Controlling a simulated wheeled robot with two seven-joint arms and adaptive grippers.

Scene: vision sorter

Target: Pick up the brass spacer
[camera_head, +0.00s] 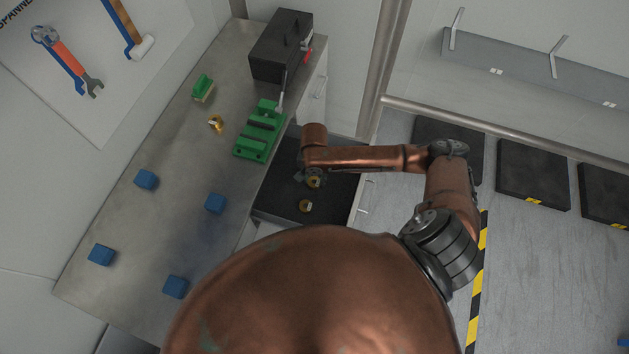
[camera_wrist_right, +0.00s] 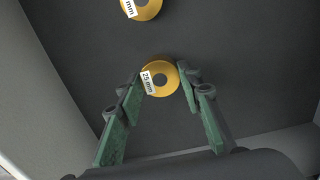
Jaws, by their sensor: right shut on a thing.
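A brass spacer (camera_wrist_right: 161,67) marked "25 mm" sits between the green fingers of my right gripper (camera_wrist_right: 160,84), which is shut on it, in the right wrist view. In the head view this spacer (camera_head: 314,184) shows just below the end of my right arm, over the dark drawer (camera_head: 275,205). Whether it touches the drawer floor I cannot tell. A second brass spacer (camera_head: 306,207) lies apart from it in the drawer; it also shows at the top edge of the wrist view (camera_wrist_right: 150,11), its label partly cut off. My left gripper is not in view.
The steel workbench (camera_head: 135,225) at left bears several blue blocks (camera_head: 215,203), a brass ring (camera_head: 216,124), a green block (camera_head: 203,87), a green fixture (camera_head: 260,132) and a black toolbox (camera_head: 281,47). The drawer walls stand around the gripper. Black mats (camera_head: 533,173) lie at right.

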